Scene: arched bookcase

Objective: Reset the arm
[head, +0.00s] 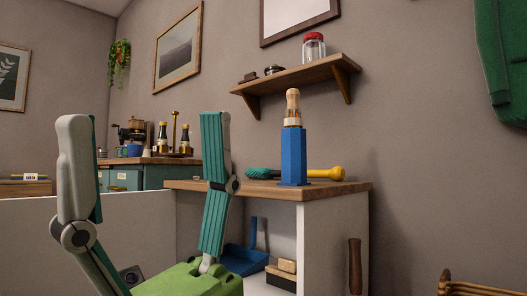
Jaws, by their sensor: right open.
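My right gripper (145,125) is large in the left half of the head view, its fingers pointing up. Its two ribbed teal fingers stand wide apart with nothing between them, so it is open and empty. A green part (190,281) of it shows at the bottom. It is nearer than the wood-topped white cabinet (345,187) and overlaps its left end in the picture. On the cabinet top, to the right of the gripper, a blue hexagonal block or holder (293,158) stands upright with a pale wooden piece (292,105) on top. My left gripper is out of view.
A tool with a yellow handle (318,173) lies behind the blue holder. A blue dustpan (246,257) and stacked blocks (284,272) sit in the cabinet's open space. A wall shelf (298,75) carries a red-lidded jar (314,48). A teal cabinet (122,181) with bottles stands behind.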

